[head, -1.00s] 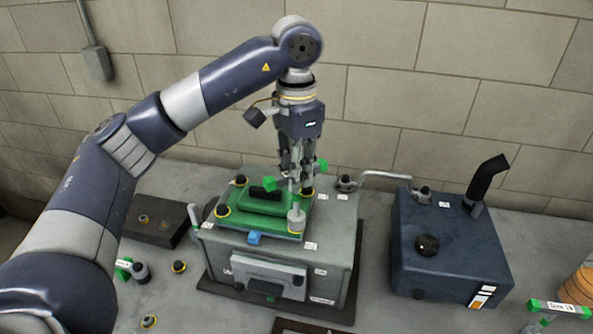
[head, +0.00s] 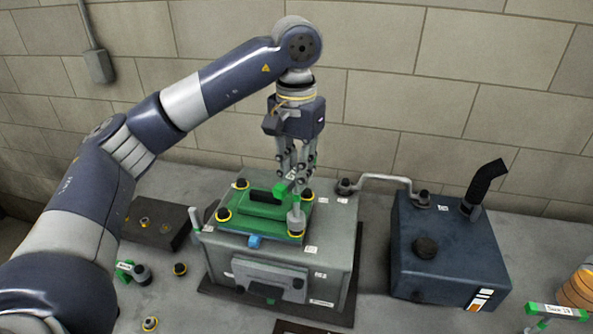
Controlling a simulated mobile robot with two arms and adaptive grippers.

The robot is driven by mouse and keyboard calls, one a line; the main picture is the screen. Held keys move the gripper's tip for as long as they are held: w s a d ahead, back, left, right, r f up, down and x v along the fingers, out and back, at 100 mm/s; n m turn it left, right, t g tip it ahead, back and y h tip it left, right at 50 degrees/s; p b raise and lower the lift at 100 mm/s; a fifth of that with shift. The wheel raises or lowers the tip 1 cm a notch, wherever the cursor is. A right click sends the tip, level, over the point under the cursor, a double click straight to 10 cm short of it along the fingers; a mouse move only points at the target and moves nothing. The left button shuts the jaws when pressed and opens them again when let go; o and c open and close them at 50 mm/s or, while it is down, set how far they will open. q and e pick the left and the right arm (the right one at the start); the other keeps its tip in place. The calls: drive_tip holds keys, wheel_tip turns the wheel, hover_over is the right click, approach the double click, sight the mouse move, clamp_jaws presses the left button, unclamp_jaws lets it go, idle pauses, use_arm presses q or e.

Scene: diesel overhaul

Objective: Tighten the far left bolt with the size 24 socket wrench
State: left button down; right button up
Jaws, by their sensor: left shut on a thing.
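My left gripper (head: 297,182) points down over the right part of the green cover (head: 265,228) and is shut on the green-ended socket wrench (head: 280,190). The fingers hide most of the wrench, so I cannot tell whether its socket touches anything. The far left bolt (head: 241,184), dark with a yellow ring, sits at the cover's back left corner, left of and apart from the gripper. Similar bolts are at the near left (head: 223,214) and far right (head: 307,195). A grey post (head: 296,217) stands at the near right corner. My right gripper is not in view.
The cover lies on a grey engine block (head: 334,262). A dark blue tank (head: 450,250) with a black pipe stands to the right, joined by a metal pipe (head: 385,179). Another green-labelled wrench (head: 556,310) is at the lower right.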

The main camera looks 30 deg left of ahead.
use_arm(q)
drive_tip(key=n, duration=2.1)
drive_tip(key=shift+a+n+p, duration=0.1)
drive_tip(key=shift+n+p, duration=0.2)
drive_tip(key=shift+n, duration=2.9)
drive_tip(key=shift+f, duration=0.1)
